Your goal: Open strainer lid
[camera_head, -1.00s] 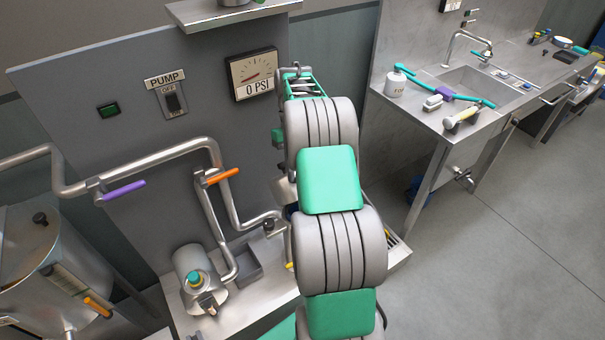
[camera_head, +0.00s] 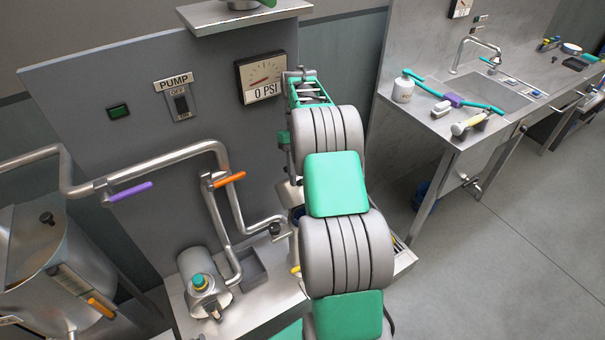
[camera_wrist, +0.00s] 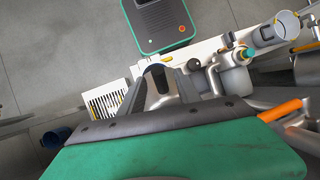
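I cannot make out the strainer lid for certain. In the head view, part of a steel vessel (camera_head: 288,194) shows beside my arm, with a blue part below it; my arm hides the rest. My gripper is hidden behind my arm in the head view. In the wrist view, my gripper (camera_wrist: 163,82) points down over the steel skid with its grey fingers apart. A dark, rounded thing shows between the fingers, too unclear to name. I see no clear grip on anything.
Pipes with a purple-handled valve (camera_head: 131,191) and an orange-handled valve (camera_head: 229,179) run left of my arm, above a pump (camera_head: 202,283). The gauge (camera_head: 262,78) reads 0 PSI. A sink bench (camera_head: 455,130) stands right. A drain grate (camera_wrist: 103,103) shows in the wrist view.

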